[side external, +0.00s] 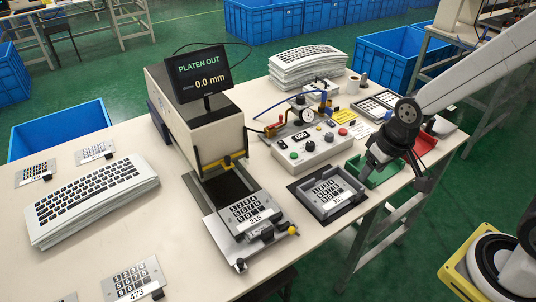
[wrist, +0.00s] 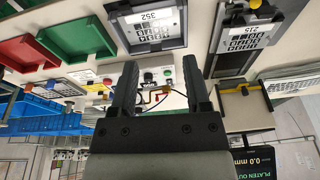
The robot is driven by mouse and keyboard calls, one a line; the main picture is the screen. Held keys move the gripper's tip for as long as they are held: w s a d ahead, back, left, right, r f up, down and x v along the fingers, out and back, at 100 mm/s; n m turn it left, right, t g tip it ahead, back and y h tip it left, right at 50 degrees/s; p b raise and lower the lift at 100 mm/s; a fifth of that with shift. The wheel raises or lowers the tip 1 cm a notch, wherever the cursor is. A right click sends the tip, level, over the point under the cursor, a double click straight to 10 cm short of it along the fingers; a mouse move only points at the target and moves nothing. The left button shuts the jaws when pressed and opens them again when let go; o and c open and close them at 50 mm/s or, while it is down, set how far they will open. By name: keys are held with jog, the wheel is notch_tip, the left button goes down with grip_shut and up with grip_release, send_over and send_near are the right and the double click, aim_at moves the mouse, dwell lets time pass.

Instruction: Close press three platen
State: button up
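The press (side external: 205,115) is a beige box, and its screen (side external: 208,73) reads "PLATEN OUT" and 0.0 mm. Its platen (side external: 222,232) is slid out at the front, carrying a keypad plate marked 215 (side external: 248,207). A yellow-and-black bar (side external: 222,163) crosses the front of the press. In the wrist view the platen is at upper right (wrist: 221,38). My gripper (side external: 376,160) is over the green tray, right of the platen and apart from it. In the wrist view my gripper (wrist: 160,68) has its fingers spread with nothing held. No press number is readable.
A dark frame (side external: 297,195) holds plate 352 between platen and gripper. A control box (side external: 320,145) with buttons, a gauge and cables stands behind it. Green (side external: 385,172) and red (side external: 424,143) trays are at right. Keypad film stacks (side external: 90,200) (side external: 305,66) lie left and back.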

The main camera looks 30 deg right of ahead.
jog(key=w+a+f+m+g, duration=0.1)
jog(key=w+a+f+m, duration=0.1)
jog(key=w+a, duration=0.35)
jog(key=w+a+f+m, duration=0.1)
jog(key=w+a+m, duration=0.1)
jog(key=a, duration=0.6)
jog(key=m+g, duration=0.2)
jog(key=m, duration=0.2)
send_over(240, 260)
notch_tip(240, 260, down, 7)
jog(key=shift+a+f, duration=0.1)
jog(key=shift+f, duration=0.1)
jog(key=shift+f, duration=0.15)
jog(key=shift+f, duration=3.75)
grip_shut()
